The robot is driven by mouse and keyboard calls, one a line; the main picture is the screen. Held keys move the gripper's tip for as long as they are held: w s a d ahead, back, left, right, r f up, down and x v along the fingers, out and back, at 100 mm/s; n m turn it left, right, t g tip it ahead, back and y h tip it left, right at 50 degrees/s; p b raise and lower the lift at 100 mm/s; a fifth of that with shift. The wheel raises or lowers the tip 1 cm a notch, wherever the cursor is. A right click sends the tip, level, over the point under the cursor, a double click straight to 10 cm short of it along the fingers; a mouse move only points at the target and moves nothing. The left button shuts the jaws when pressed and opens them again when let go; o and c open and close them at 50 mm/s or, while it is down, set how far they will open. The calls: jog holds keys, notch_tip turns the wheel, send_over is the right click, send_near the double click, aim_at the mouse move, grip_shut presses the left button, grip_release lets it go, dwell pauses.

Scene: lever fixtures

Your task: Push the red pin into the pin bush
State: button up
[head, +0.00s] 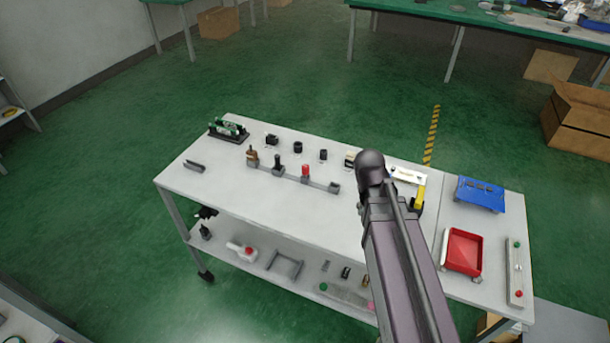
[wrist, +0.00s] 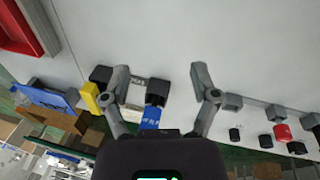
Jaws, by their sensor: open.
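The red pin (head: 305,171) stands upright on a low grey rail of fixtures near the middle of the white table. It also shows at the right of the wrist view (wrist: 282,132), beside a grey block. A grey block (head: 334,187) at the right end of the rail may be the pin bush, but I cannot tell surely; it shows in the wrist view (wrist: 233,101) too. My gripper (wrist: 160,76) is open and empty above the table, well to one side of the red pin. In the head view my arm hides it.
Dark-handled fixtures (head: 277,163) stand left of the red pin. Small black parts (head: 298,147) are behind it. A yellow piece (head: 419,197), a blue tray (head: 481,194) and a red bin (head: 463,251) lie to the right.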

aim_at(305, 174)
jog(key=w+a+m+h+b, duration=0.1)
jog(key=w+a, duration=0.1)
jog(key=w+a+f+t+h+b, duration=0.1)
jog(key=w+a, duration=0.1)
jog(key=w+a+f+m+h+b, duration=0.1)
jog(key=w+a, duration=0.1)
jog(key=a, duration=0.1)
jog(key=shift+w+f+m+t+h+b, duration=0.2)
jog(key=shift+w+m+t+h+b, duration=0.1)
jog(key=shift+w+b, duration=0.1)
jog(key=w+a+b, duration=0.1)
jog(key=a, duration=0.1)
jog(key=w+a+m+t+h, duration=0.1)
jog(key=a, duration=0.1)
jog(key=w+a+t+h+b, duration=0.1)
jog(key=w+a, duration=0.1)
jog(key=shift+a+f+m+b, duration=0.15)
jog(key=shift+a+m+b, duration=0.2)
jog(key=shift+a+m, duration=0.05)
jog(key=w+a+r+m+t+h+b, duration=0.1)
jog(key=a+m+t+b, duration=0.1)
jog(key=a, duration=0.6)
jog(key=w+a+r+m+t+h+b, duration=0.1)
jog(key=w+a+t+b, duration=0.1)
jog(key=a, duration=0.6)
jog(key=shift+a+m+t+h, duration=0.3)
jog(key=shift+a+m+t, duration=0.1)
jog(key=shift+t, duration=0.1)
jog(key=shift+d, duration=0.1)
